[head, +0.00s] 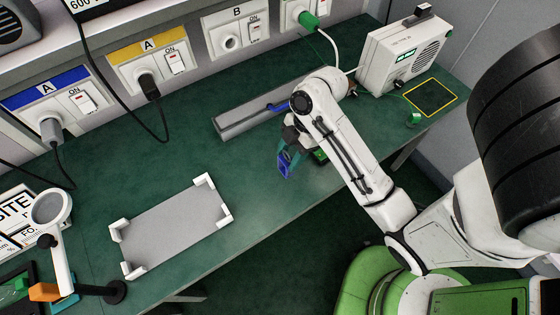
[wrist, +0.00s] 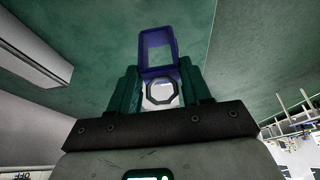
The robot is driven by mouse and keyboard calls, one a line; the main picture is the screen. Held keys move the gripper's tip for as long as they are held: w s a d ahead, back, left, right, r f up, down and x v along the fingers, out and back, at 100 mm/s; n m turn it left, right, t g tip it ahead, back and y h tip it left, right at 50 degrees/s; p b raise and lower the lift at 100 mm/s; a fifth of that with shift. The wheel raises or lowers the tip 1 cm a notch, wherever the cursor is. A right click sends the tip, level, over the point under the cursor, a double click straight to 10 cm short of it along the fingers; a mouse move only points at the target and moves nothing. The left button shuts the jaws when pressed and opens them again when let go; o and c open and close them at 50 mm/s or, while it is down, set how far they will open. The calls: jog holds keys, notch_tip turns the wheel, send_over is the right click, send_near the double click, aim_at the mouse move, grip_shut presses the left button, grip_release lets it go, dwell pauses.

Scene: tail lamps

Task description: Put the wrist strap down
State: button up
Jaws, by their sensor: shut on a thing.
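The wrist strap appears to be the blue-purple loop (head: 284,167) at the end of my gripper (head: 290,153) in the head view. In the wrist view it is a blue-purple frame-like band (wrist: 158,46) standing out beyond the teal fingers of my gripper (wrist: 160,88). My gripper is shut on it, with a pale piece with a dark ring (wrist: 160,93) between the fingers. The strap is over the green bench (head: 250,180), close to its front edge. I cannot tell how high above the surface it is.
A grey channel (head: 235,122) lies behind my gripper, with a blue piece (head: 275,107) at its end. A grey tray with white corners (head: 175,225) lies to the left. A white speaker unit (head: 395,60) stands back right near a yellow-outlined square (head: 430,97). The bench between tray and gripper is clear.

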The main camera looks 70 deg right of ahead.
aim_at(280, 166)
jog(key=w+f, duration=0.2)
jog(key=f, duration=0.1)
jog(key=shift+w+f, duration=0.1)
jog(key=shift+w, duration=0.25)
jog(key=shift+f, duration=1.65)
jog(key=shift+f, duration=0.15)
jog(key=o, duration=1.2)
